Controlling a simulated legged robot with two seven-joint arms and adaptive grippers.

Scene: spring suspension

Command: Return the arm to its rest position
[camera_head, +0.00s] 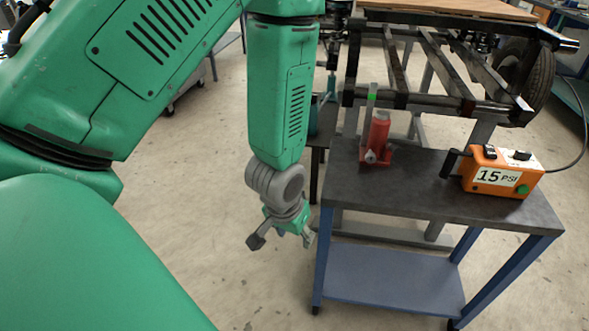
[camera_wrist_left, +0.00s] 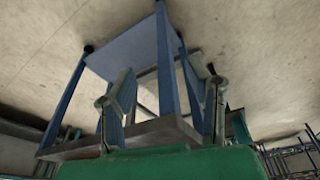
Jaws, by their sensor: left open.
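My left arm (camera_head: 281,100) is green and comes in from the left in the head view, bending down in the middle. Its left gripper (camera_head: 282,243) hangs low, left of the work table (camera_head: 440,196), with its fingers spread and nothing between them. In the left wrist view the two fingers of the left gripper (camera_wrist_left: 160,95) stand apart, with the table (camera_wrist_left: 120,138) behind them. My right gripper is not in view.
A red bottle jack (camera_head: 377,140) and an orange 15 PSI box (camera_head: 502,172) stand on the dark table top. A metal frame (camera_head: 435,65) with a tire (camera_head: 527,80) is behind. The floor left of the table (camera_head: 205,200) is clear.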

